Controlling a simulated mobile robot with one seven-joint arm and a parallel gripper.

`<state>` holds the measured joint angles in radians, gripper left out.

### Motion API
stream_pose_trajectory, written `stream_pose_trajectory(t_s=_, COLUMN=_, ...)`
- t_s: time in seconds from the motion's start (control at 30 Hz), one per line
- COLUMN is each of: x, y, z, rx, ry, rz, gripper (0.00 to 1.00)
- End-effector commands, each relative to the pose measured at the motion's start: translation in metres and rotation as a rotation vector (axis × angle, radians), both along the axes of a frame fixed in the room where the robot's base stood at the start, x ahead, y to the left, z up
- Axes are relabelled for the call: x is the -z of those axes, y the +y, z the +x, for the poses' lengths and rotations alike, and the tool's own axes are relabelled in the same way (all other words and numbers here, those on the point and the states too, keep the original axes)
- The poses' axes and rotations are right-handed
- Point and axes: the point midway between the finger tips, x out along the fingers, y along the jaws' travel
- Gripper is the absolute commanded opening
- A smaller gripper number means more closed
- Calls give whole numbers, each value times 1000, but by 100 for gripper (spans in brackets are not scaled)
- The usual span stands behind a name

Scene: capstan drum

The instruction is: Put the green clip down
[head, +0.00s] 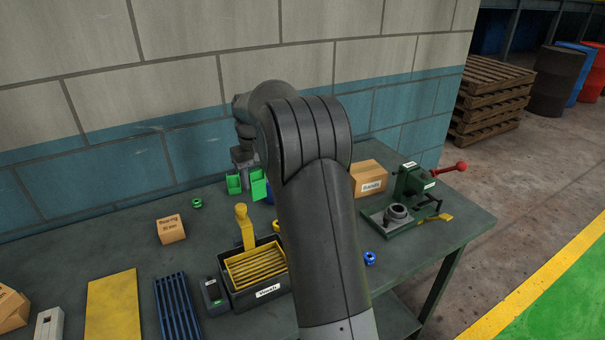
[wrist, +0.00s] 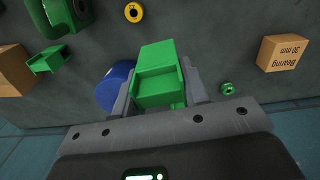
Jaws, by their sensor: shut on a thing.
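My gripper (wrist: 158,96) is shut on the green clip (wrist: 160,70), whose boxy green body sits between the two grey fingers in the wrist view. In the head view, the clip (head: 258,187) shows just below my gripper (head: 243,165), near the back of the table and partly behind my arm. Whether its underside touches the table is hard to tell. A blue round thing (wrist: 115,85) is beside and partly behind the clip. A second green piece (wrist: 48,58) lies apart at the left in the wrist view.
A Bearing box (head: 171,229) and green ring (head: 197,203) stand left of the clip. A black bin (head: 262,295) with yellow slats is in front. A Bands box (head: 369,178) and green vise-like device (head: 412,182) are at right. Bare table (head: 225,210) shows between ring and bin.

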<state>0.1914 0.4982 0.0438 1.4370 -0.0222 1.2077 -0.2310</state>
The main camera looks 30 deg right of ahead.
Motion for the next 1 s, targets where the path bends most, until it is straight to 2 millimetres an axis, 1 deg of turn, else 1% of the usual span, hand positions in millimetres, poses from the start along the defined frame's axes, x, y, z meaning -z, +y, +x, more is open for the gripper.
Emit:
stream_pose_trajectory(t_s=0.07, x=-2, y=-6, z=0, rx=3, ry=-1, rz=0, gripper=18)
stream_pose_trajectory(t_s=0.17, x=-5, y=-27, z=2, rx=11, ry=-2, rz=-1, gripper=18)
stream_pose_trajectory(t_s=0.27, x=-13, y=-66, z=2, rx=22, ry=-3, rz=-1, gripper=18)
stream_pose_trajectory(t_s=0.3, x=-16, y=-85, z=1, rx=27, ry=-2, rz=-1, gripper=18)
stream_pose_trajectory(t_s=0.37, x=-22, y=-117, z=-2, rx=35, ry=-3, rz=-1, gripper=18)
stream_pose_trajectory(t_s=0.4, x=-27, y=-139, z=-5, rx=39, ry=-3, rz=0, gripper=18)
stream_pose_trajectory(t_s=0.47, x=-33, y=-171, z=-12, rx=45, ry=-3, rz=0, gripper=18)
stream_pose_trajectory(t_s=0.5, x=-37, y=-192, z=-17, rx=49, ry=-4, rz=0, gripper=18)
stream_pose_trajectory(t_s=0.57, x=-43, y=-223, z=-26, rx=54, ry=-3, rz=0, gripper=18)
stream_pose_trajectory(t_s=0.6, x=-47, y=-243, z=-34, rx=59, ry=-3, rz=0, gripper=18)
stream_pose_trajectory(t_s=0.67, x=-53, y=-274, z=-46, rx=65, ry=-3, rz=-1, gripper=18)
stream_pose_trajectory(t_s=0.7, x=-56, y=-293, z=-56, rx=68, ry=-3, rz=0, gripper=18)
stream_pose_trajectory(t_s=0.77, x=-62, y=-319, z=-70, rx=73, ry=-3, rz=-1, gripper=18)
stream_pose_trajectory(t_s=0.8, x=-65, y=-336, z=-79, rx=76, ry=-3, rz=-1, gripper=18)
stream_pose_trajectory(t_s=0.9, x=-73, y=-370, z=-102, rx=81, ry=-3, rz=-1, gripper=18)
stream_pose_trajectory(t_s=1.0, x=-78, y=-394, z=-120, rx=85, ry=-2, rz=0, gripper=18)
